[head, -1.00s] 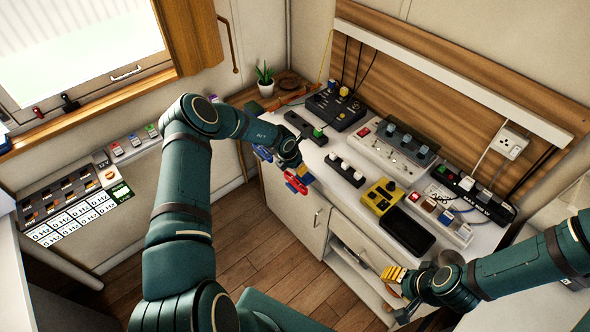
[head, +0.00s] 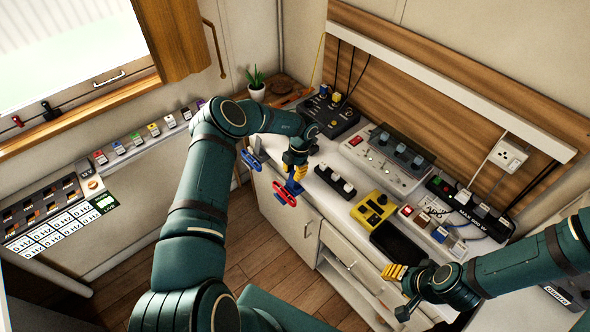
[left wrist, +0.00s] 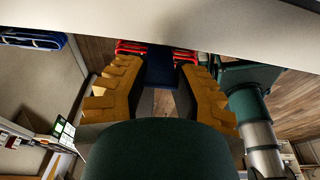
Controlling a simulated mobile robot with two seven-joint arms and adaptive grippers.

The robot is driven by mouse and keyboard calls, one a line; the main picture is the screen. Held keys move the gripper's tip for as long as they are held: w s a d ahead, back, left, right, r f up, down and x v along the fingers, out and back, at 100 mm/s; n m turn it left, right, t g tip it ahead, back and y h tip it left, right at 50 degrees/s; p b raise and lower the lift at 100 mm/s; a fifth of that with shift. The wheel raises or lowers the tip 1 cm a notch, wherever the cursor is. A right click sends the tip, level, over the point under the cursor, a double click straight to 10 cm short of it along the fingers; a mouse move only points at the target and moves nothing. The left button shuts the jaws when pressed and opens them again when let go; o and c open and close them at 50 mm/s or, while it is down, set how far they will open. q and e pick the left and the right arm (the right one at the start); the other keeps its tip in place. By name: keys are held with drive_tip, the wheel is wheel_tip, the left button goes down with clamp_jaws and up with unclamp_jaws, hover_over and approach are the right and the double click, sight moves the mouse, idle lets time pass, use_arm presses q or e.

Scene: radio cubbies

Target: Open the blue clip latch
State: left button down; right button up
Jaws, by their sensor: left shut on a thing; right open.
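My left gripper (head: 293,174) points down at the front edge of the counter, its yellow fingers on either side of a dark blue tab (left wrist: 160,66). The tab also shows in the head view (head: 294,187), just beside a red looped part (head: 285,194). The red part shows beyond the tab in the left wrist view (left wrist: 130,47). A separate blue looped part (head: 251,160) is further left in the head view and at the upper left of the wrist view (left wrist: 32,40). My right gripper (head: 397,291) is open and empty near the counter's front right.
The counter holds a yellow box (head: 373,208), a black-knobbed strip (head: 335,181), a white panel (head: 388,155) and a dark device (head: 332,114). A potted plant (head: 256,84) stands at the back left. Cabinet doors (head: 291,217) are below; the floor in front is open.

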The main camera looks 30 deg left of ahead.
use_arm(q)
drive_tip(key=shift+s+f, duration=0.1)
drive_tip(key=shift+f, duration=0.05)
drive_tip(key=c, duration=0.6)
unclamp_jaws()
drive_tip(key=v, duration=1.2)
